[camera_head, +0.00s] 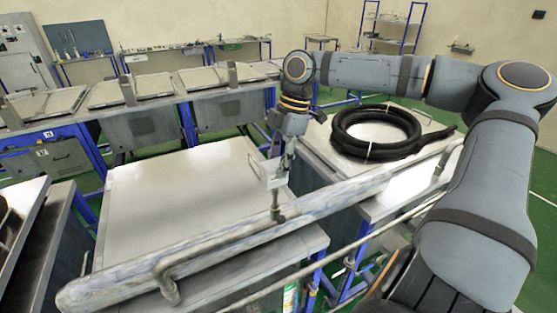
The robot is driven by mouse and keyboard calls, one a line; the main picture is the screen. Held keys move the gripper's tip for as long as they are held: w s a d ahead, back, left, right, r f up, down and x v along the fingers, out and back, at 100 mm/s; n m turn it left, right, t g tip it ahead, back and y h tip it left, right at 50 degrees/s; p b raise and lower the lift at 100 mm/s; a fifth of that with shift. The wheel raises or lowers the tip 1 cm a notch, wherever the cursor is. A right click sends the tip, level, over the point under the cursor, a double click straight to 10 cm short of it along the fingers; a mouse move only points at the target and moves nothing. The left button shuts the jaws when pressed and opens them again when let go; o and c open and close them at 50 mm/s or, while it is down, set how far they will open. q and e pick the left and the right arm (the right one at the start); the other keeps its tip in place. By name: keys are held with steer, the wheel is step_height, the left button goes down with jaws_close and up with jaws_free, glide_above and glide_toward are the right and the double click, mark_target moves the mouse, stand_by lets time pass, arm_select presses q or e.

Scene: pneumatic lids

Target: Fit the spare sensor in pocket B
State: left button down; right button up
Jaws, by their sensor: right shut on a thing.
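My right gripper (277,212) comes down from the bent arm at the upper right and is shut on a thin bent handle bar (225,238). The bar runs along a long, pale, worn lid edge (115,284) that crosses the foreground at a slant. The fingertips are small and partly hidden at the bar. I cannot make out a spare sensor or a pocket marked B. My left gripper is not in view.
A flat pale worktop (170,195) lies behind the lid edge, clear of objects. A coiled black hose (376,133) lies on the bench to the right. Several benches with tilted panels (130,88) stand behind. Green floor shows between the blue-legged benches.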

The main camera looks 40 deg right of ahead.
steer(key=shift+d+b+x, duration=0.25)
steer(key=shift+b+x, duration=0.2)
steer(key=shift+x, duration=0.75)
steer(key=o, duration=1.2)
steer(key=shift+s+f, duration=0.1)
steer(key=p+v, duration=0.2)
steer(key=v, duration=0.1)
steer(key=shift+d, duration=0.15)
steer(key=shift+v, duration=2)
steer(key=v, duration=1.2)
steer(key=shift+s, duration=0.1)
